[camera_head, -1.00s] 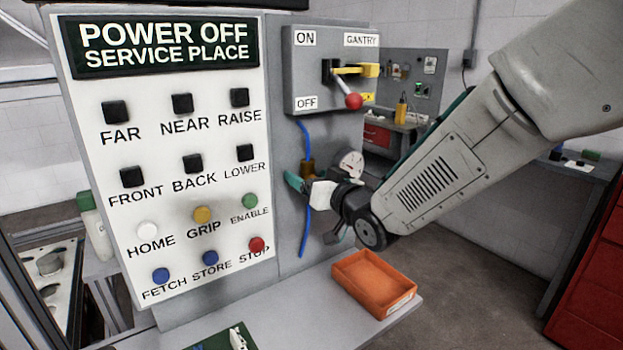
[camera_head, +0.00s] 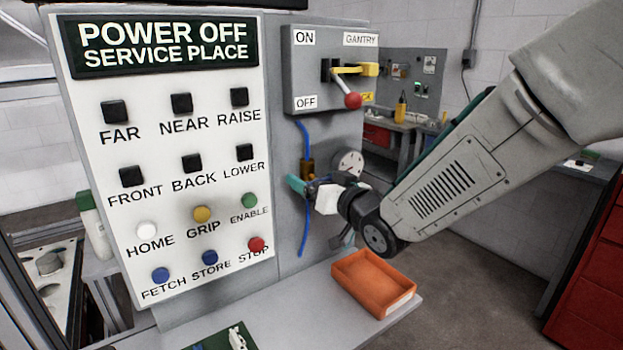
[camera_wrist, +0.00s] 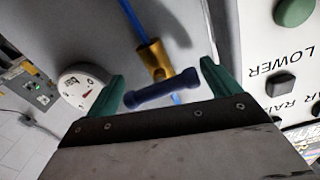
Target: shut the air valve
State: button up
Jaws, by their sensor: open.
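The air valve has a brass body (camera_wrist: 155,60) on a blue air line, with a dark blue lever handle (camera_wrist: 162,88). In the wrist view the handle lies slantwise across the line, between my gripper's two green fingers. In the head view the brass body (camera_head: 307,167) shows on the grey panel side. My gripper (camera_wrist: 163,85) is open, with the handle between the fingers and a visible space on each side. I cannot tell whether a finger touches it. In the head view my gripper (camera_head: 298,184) covers the handle.
A round gauge (camera_head: 348,163) sits right beside the valve. The white button panel (camera_head: 160,220) is close on the left. A red-knobbed switch box (camera_head: 310,75) is above. An orange tray (camera_head: 345,283) stands on the shelf (camera_head: 290,310) below.

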jog(key=v, duration=0.5)
jog(key=shift+s+d, duration=0.2)
jog(key=shift+s, duration=0.1)
